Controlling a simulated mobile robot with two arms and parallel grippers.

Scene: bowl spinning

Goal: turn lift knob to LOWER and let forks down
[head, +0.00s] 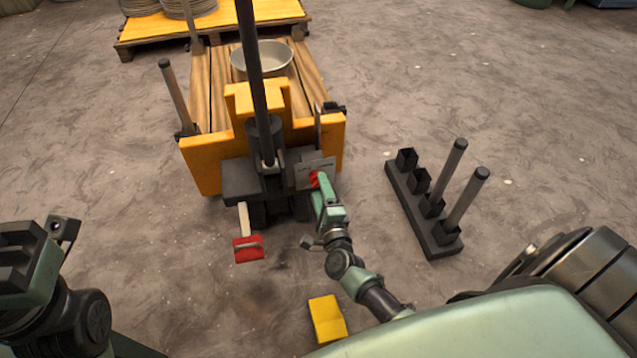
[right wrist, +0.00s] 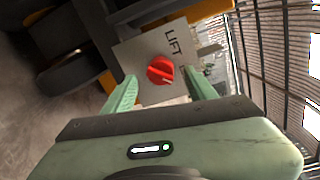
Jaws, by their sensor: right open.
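The red lift knob (head: 314,180) sits on a grey panel (head: 318,168) at the back of the yellow pallet truck (head: 205,165). No LOWER marking is readable. My right gripper (right wrist: 160,78) is open, its fingers on either side of the knob; contact is not visible. It also shows in the head view (head: 320,188). The forks are hidden under wooden planks (head: 220,85). My left gripper (head: 42,240) is far left, away from the truck.
A metal bowl (head: 262,58) stands on the planks. A dark upright tiller (head: 252,65) rises from the truck. A red pedal (head: 248,248) sticks out low. A black peg rack (head: 425,215) stands right, a yellow block (head: 327,319) lies in front. Floor farther right is clear.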

